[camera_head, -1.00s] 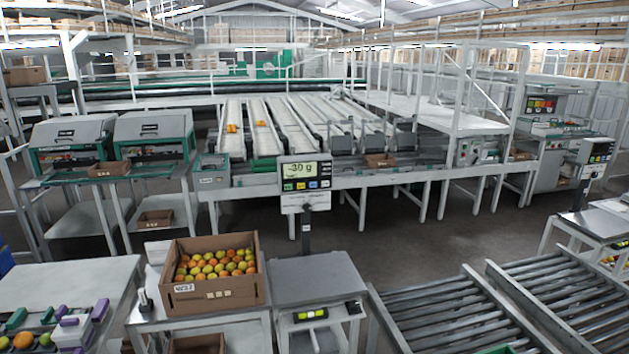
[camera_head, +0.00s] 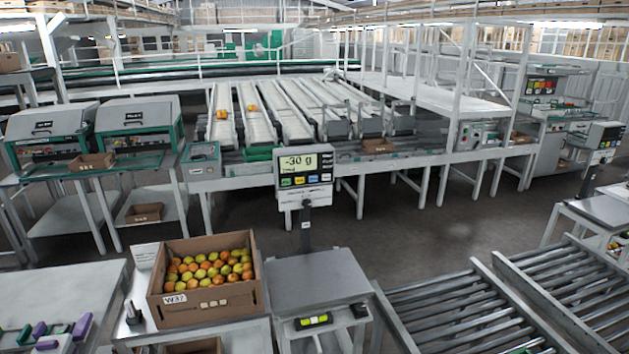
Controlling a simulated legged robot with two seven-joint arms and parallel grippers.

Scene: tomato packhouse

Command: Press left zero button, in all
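A scale indicator (camera_head: 305,166) stands on a post behind a bare weighing platform (camera_head: 313,280). Its display (camera_head: 300,162) reads -30 g. A row of small coloured buttons (camera_head: 305,180), blue, yellow and green among them, lies under the display, with dark keys (camera_head: 326,162) to its right. The button labels are too small to read, so I cannot tell which is zero. A second indicator (camera_head: 604,137) on a post stands at the far right, its reading not legible. Neither of my grippers is in view.
A cardboard box of tomatoes (camera_head: 207,303) stands on a bench left of the platform. Roller conveyors (camera_head: 460,315) lie to the right. A grey table (camera_head: 60,300) is at the lower left. Open floor (camera_head: 400,225) lies behind the platform.

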